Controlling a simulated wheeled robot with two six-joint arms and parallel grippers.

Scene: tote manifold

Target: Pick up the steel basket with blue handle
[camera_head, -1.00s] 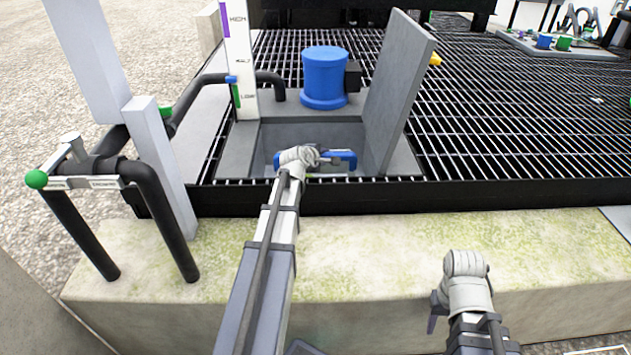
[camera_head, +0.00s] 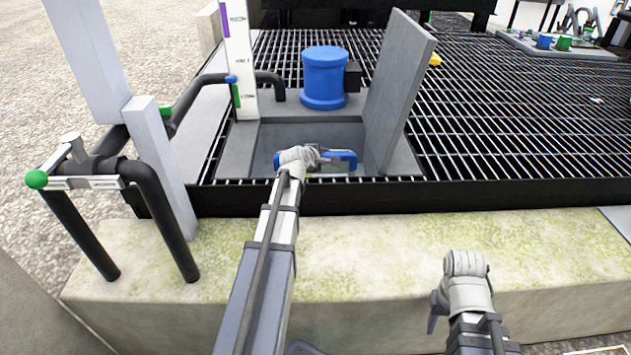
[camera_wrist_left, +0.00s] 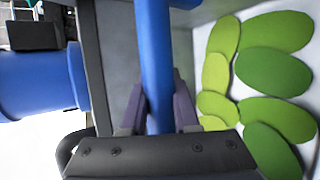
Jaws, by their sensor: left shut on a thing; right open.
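The blue handle (camera_head: 347,157) of the basket shows in the head view, lying across the opening of the square pit. My left gripper (camera_head: 322,157) is at the handle's middle and shut on it. In the left wrist view the blue bar of the handle (camera_wrist_left: 155,50) runs between the two fingers of the left gripper (camera_wrist_left: 158,112). The steel body of the basket cannot be clearly made out. My right gripper (camera_head: 435,312) is open and apart from the basket, above the concrete ledge, with its fingers partly hidden by its own wrist.
A raised grey lid (camera_head: 400,85) stands right of the pit (camera_head: 240,150). A blue cylinder (camera_head: 325,75) and a white gauge board (camera_head: 239,60) stand behind it. Black pipes (camera_head: 160,205) rise at left. Green oval pieces (camera_wrist_left: 275,72) lie on a pale surface in the wrist view.

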